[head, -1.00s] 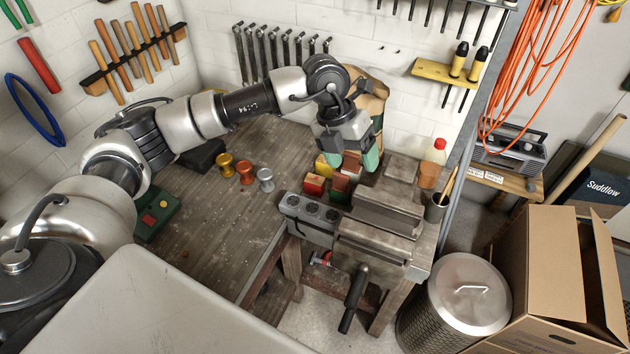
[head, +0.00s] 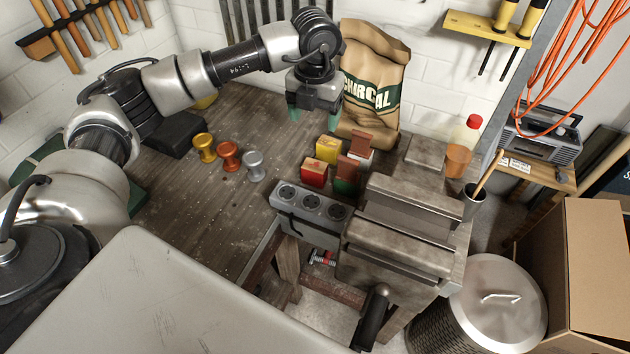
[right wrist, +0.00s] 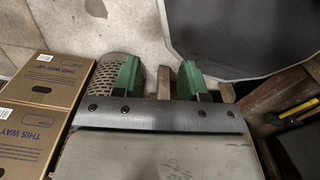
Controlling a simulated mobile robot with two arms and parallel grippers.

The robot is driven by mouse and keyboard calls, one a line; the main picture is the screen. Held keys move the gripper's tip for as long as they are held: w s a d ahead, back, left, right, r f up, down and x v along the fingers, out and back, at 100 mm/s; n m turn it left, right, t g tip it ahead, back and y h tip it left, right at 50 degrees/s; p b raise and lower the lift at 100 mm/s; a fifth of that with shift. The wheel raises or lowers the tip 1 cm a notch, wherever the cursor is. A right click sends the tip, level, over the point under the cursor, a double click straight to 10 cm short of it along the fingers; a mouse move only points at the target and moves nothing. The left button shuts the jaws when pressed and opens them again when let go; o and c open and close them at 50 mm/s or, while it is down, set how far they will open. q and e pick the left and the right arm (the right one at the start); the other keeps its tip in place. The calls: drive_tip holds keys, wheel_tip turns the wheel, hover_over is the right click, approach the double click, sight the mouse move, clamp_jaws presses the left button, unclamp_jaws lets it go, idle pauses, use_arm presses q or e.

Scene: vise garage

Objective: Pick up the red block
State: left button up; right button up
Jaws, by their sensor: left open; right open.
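A small red block (head: 314,173) sits on the wooden workbench in the head view, at the front left of a small cluster. A yellow block (head: 328,149) stands just behind it. A brown-and-green block (head: 347,174) is to its right, and a brown-red and white block (head: 361,144) is behind that. My left gripper (head: 312,116) points down with green fingertips apart, empty, behind and above the cluster. My right gripper (right wrist: 160,76) shows in the right wrist view with its green fingers apart and nothing between them. It is away from the blocks.
A grey vise (head: 400,225) and a socket strip (head: 311,204) border the cluster in front and right. A charcoal bag (head: 370,80) stands behind. Several spools, including an orange one (head: 228,156), stand left. A bottle (head: 460,148) is right.

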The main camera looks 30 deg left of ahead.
use_arm(q)
drive_tip(key=b, duration=0.6)
hover_over(315, 165)
wheel_tip(315, 165, down, 7)
drive_tip(key=shift+f, duration=0.2)
wheel_tip(315, 165, down, 6)
drive_tip(key=shift+r+p, duration=0.2)
drive_tip(key=shift+p, duration=0.45)
drive_tip(key=shift+f+p, duration=0.7)
drive_tip(key=shift+f, duration=2)
drive_tip(key=c, duration=0.7)
use_arm(e)
drive_tip(key=f, duration=0.1)
drive_tip(key=w+f, duration=0.1)
drive_tip(key=f, duration=0.3)
drive_tip(key=shift+w+a+f, duration=0.2)
drive_tip(key=shift+a, duration=0.05)
